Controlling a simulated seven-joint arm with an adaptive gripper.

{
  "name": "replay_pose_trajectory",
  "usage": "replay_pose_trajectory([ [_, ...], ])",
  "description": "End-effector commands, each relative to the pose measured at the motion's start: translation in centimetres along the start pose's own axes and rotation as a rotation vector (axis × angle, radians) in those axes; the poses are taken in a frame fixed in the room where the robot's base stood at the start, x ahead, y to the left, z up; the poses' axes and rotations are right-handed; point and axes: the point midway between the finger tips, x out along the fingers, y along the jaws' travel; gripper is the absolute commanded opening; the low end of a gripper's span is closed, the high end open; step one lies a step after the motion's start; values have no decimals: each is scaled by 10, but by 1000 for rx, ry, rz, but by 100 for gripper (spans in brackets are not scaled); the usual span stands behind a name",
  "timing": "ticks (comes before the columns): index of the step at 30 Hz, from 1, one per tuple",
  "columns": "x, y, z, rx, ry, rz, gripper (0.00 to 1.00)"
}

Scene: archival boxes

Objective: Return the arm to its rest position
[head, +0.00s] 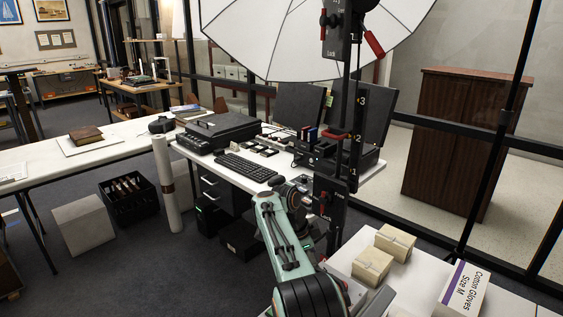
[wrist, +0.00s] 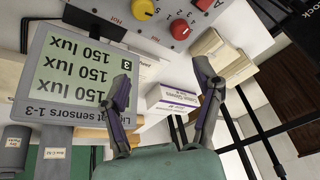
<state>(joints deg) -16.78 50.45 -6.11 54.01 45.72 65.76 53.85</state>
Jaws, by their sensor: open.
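My arm (head: 285,235), pale green with dark joints, reaches up from the bottom of the head view. Its far end is beside a black control box on a vertical post (head: 330,200); the fingers cannot be made out there. In the wrist view my gripper (wrist: 163,75) is open, its two dark fingers wide apart with nothing between the tips. Behind the fingers are a white carton with purple edging (wrist: 174,98) and a white surface. No object is held.
A display reading "150 lux" (wrist: 75,62) is close at left in the wrist view, with a knobbed panel (wrist: 165,18) above. Two beige boxes (head: 394,242) (head: 372,266) and a Cotton Gloves box (head: 463,290) are on the right table. A keyboard (head: 245,167) lies on the desk.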

Motion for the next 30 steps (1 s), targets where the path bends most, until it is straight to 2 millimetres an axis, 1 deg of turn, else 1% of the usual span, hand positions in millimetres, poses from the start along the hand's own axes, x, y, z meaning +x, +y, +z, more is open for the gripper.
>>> replay_pose_trajectory([
  [1, -30, 0, -24, 47, -11, -48, 66],
  [2, -47, 4, -39, 67, -19, -69, 66],
  [3, -68, 14, -57, 84, -32, -93, 66],
  [5, -95, 34, -79, 88, -53, -121, 66],
  [6, -110, 50, -91, 73, -67, -136, 66],
  [8, -129, 77, -104, 25, -87, -158, 66],
  [9, -139, 97, -109, -22, -99, -171, 66],
  [11, -150, 129, -113, -112, -118, -189, 66],
  [12, -154, 152, -112, -186, -130, -200, 66],
  [14, -156, 189, -105, -314, -149, -214, 66],
  [15, -154, 215, -97, -413, -164, -221, 66],
  [16, -151, 234, -89, -497, -175, -226, 66],
  [17, -146, 254, -80, -583, -189, -229, 66],
  [18, -137, 278, -66, -702, -210, -231, 66],
  [20, -122, 311, -43, -882, -249, -232, 66],
  [21, -111, 331, -28, -1001, -280, -229, 66],
  [22, -104, 344, -17, -1089, -307, -226, 66],
  [24, -88, 368, 4, -1266, -379, -211, 66],
  [26, -80, 383, 17, -1406, -432, -217, 66],
  [27, -81, 383, 19, -1472, -436, -239, 66],
  [30, -82, 382, 19, -1542, -428, -261, 66],
])
